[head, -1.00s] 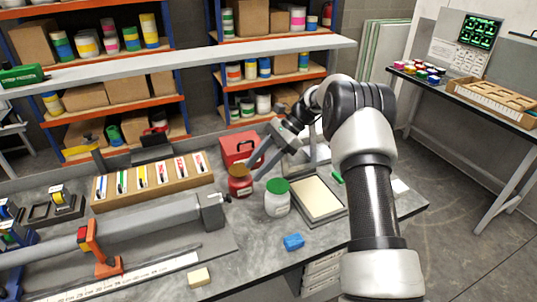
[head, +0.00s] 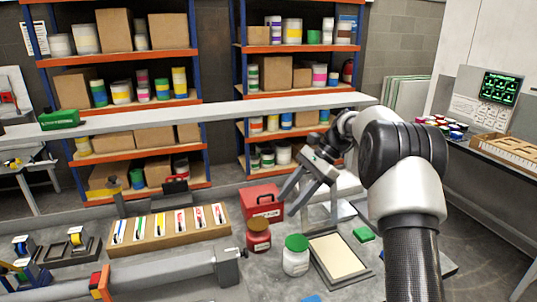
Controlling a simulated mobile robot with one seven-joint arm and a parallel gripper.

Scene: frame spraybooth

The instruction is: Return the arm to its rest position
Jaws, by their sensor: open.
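My arm reaches in from the right side of the head view. My gripper (head: 288,203) is open and empty, with its fingers pointing down and left. It is above the workbench, in front of the red box (head: 262,202) in the picture. It appears clear of the jar with the brown lid (head: 258,236) and the white jar with the green lid (head: 296,256), both upright below it.
A framed cream panel (head: 338,254) and a green block (head: 363,235) lie right of the jars. A wooden tray (head: 170,238) of coloured markers is at left. A long grey shelf (head: 190,112) crosses behind, before stocked racks. A side table stands right.

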